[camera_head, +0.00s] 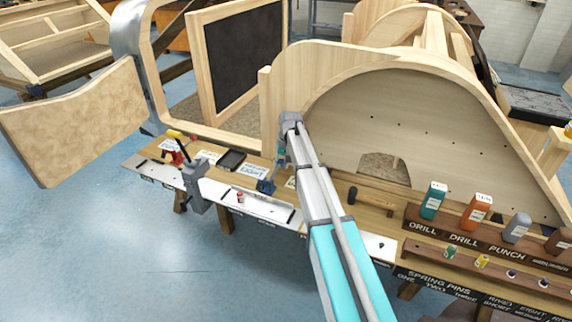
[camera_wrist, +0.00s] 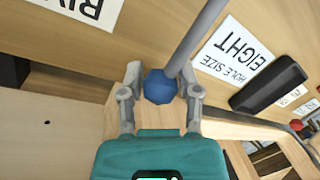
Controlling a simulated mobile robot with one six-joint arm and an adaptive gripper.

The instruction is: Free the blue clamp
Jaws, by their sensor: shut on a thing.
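The gripper is shut on this blue part. In the head view my gripper (camera_head: 281,155) is small and partly hidden by my arm, just above the clamp. I cannot tell whether the clamp still grips the bench.
A black tray (camera_head: 231,160) and a red clamp (camera_head: 178,153) lie to the left along the bench. A grey vise (camera_head: 195,186) stands at its front edge. A large wooden arched frame (camera_head: 400,110) rises behind. Several bottles stand on a rack at right. Blue floor in front is open.

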